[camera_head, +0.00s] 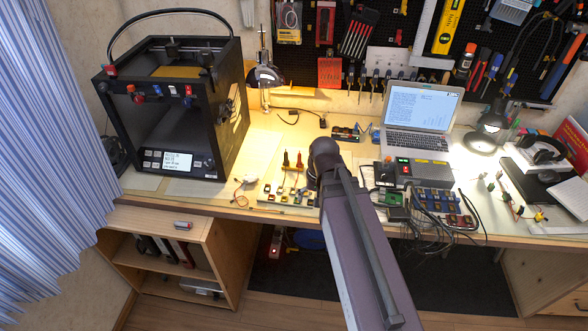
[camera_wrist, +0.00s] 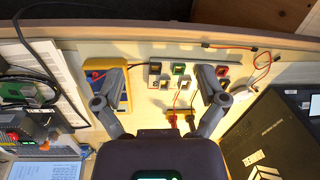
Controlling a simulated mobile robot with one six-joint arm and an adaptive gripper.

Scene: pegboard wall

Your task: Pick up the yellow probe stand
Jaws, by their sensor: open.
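The stands appear between the fingers, nearer the palm than the fingertips. In the head view my arm hides the gripper.
A board of small coloured blocks (camera_wrist: 156,82) lies between the fingertips. A yellow multimeter (camera_wrist: 122,98) is beside the left finger. The black 3D printer (camera_head: 172,100) stands left; a power supply (camera_head: 420,172) and laptop (camera_head: 420,110) stand right. Loose wires cross the bench.

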